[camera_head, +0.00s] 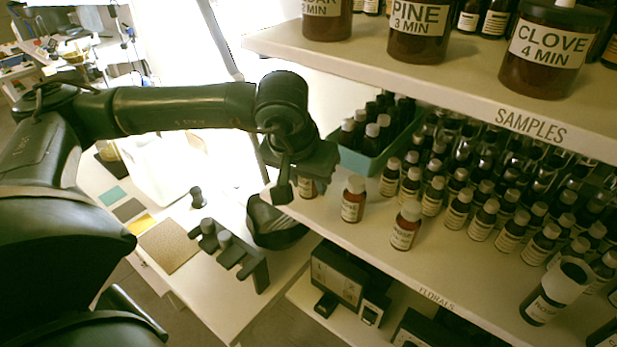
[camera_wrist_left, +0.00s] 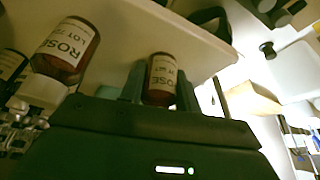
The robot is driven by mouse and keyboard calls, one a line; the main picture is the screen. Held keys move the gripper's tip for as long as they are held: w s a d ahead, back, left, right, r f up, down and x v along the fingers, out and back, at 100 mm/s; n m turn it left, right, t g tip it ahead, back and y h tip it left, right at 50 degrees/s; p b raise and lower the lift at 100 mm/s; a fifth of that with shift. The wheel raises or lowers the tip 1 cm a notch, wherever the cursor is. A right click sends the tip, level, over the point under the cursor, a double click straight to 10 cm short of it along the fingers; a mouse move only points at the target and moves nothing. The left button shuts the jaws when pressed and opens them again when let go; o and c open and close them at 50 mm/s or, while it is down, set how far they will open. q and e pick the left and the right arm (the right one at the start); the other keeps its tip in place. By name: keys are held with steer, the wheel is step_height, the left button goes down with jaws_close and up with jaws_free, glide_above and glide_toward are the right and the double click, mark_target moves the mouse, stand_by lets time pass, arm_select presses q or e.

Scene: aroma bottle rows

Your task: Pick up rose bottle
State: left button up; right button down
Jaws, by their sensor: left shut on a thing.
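My left gripper (camera_head: 297,184) is at the left end of the middle shelf, shut on a small brown rose bottle (camera_head: 308,189). The gripper hides most of this bottle in the head view. In the left wrist view the bottle (camera_wrist_left: 162,78) sits between the two fingers, its white label reading ROSE. A second rose bottle (camera_wrist_left: 67,50) stands beside it, apart from the fingers. In the head view two brown bottles with white caps stand singly to the right, one nearer the gripper (camera_head: 353,200) and one farther (camera_head: 406,226). My right gripper is not in view.
Rows of similar bottles (camera_head: 482,220) fill the shelf behind and right. A teal crate (camera_head: 362,166) of bottles stands behind the gripper. The upper shelf (camera_head: 430,75) with large jars overhangs the back. A dark rack (camera_head: 230,250) stands on the lower table at left.

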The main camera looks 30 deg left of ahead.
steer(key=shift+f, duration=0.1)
